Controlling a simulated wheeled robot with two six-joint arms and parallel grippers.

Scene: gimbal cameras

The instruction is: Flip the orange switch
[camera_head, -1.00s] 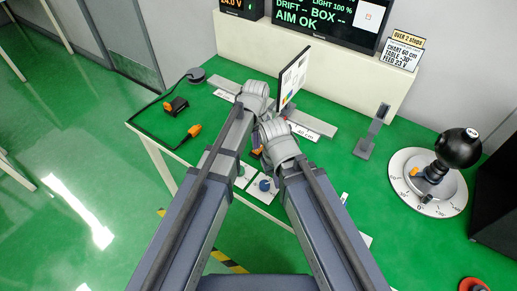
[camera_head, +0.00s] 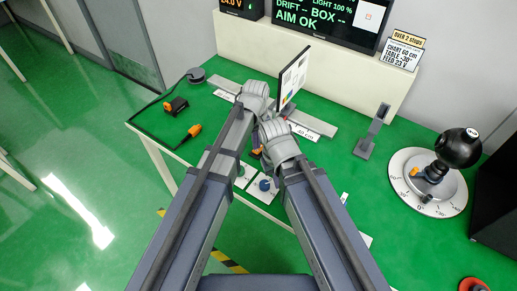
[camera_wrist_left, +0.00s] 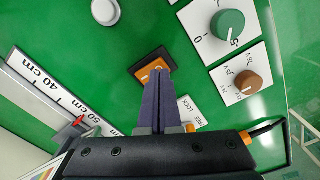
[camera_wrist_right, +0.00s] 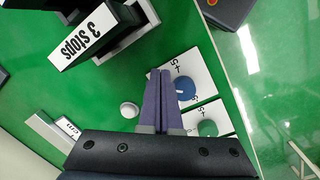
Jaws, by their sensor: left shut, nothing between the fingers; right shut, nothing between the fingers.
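The orange switch (camera_wrist_left: 153,68) is a small rocker in a dark square frame on the green table, seen in the left wrist view. In the head view only a bit of orange (camera_head: 257,152) shows between my arms. My left gripper (camera_wrist_left: 158,74) is shut and empty. Its fingertips overlap the switch's lower edge in the left wrist view; I cannot tell if they touch it. My right gripper (camera_wrist_right: 160,72) is shut and empty, with its fingers beside the blue knob (camera_wrist_right: 186,89) in the right wrist view. My arms hide both fingertips in the head view.
Near the switch are a green knob (camera_wrist_left: 228,24), a brown knob (camera_wrist_left: 247,82) and a white round button (camera_wrist_left: 105,11). A ruler rail (camera_wrist_left: 47,93) lies to the left. A black box marked "3 stops" (camera_wrist_right: 92,35) stands beside my right fingers. A chart board (camera_head: 293,78) stands behind my arms.

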